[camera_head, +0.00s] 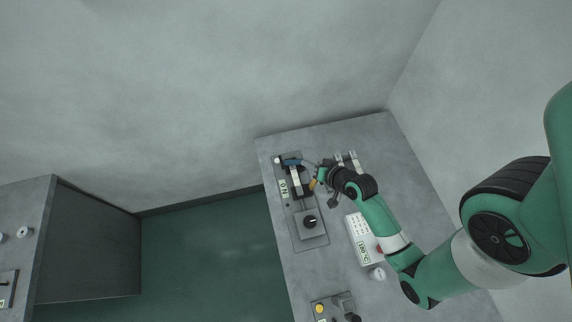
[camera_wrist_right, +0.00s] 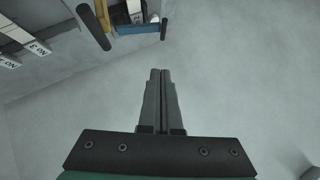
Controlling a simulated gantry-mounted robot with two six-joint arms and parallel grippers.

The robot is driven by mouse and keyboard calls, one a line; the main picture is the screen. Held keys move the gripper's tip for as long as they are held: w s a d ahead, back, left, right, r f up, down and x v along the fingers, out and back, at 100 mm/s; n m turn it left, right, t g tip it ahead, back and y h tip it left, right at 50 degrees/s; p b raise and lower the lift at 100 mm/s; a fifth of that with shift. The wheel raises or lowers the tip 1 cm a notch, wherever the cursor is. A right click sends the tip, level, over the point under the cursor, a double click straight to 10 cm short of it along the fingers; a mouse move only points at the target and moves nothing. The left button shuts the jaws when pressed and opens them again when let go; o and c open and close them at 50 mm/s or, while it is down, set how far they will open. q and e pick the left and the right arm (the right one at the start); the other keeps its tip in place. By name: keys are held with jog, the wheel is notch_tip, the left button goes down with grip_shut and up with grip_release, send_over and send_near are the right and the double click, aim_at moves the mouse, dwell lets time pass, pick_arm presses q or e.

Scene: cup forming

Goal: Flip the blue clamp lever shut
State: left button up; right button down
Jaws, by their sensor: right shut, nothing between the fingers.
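The blue clamp lever (camera_head: 292,162) is at the far end of a grey fixture plate on the table. It also shows as a blue bar (camera_wrist_right: 138,29) at the top of the right wrist view, beside dark and white fixture parts. My right gripper (camera_head: 325,164) is just right of the lever in the head view. In the wrist view its two fingers (camera_wrist_right: 160,72) are shut together with nothing between them, apart from the blue bar. I cannot tell the lever's exact angle. My left gripper is not in view.
The fixture plate (camera_head: 296,236) carries a black knob (camera_head: 309,221) and an "ON" label (camera_head: 284,188). A white keypad box (camera_head: 359,226) and a yellow-button panel (camera_head: 320,309) are on the same grey table (camera_head: 272,149). Another grey bench (camera_head: 32,193) stands far left.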

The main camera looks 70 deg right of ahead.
jog(key=b, duration=0.3)
send_over(292, 162)
jog(key=a, duration=0.2)
notch_tip(292, 162, down, 6)
jog(key=shift+w+a+f, duration=0.15)
jog(key=shift+f, duration=0.5)
jog(key=shift+w+a+f, duration=0.15)
jog(key=shift+f, duration=0.45)
jog(key=shift+w+a+f, duration=0.15)
jog(key=shift+w+f, duration=0.1)
jog(key=shift+f, duration=0.2)
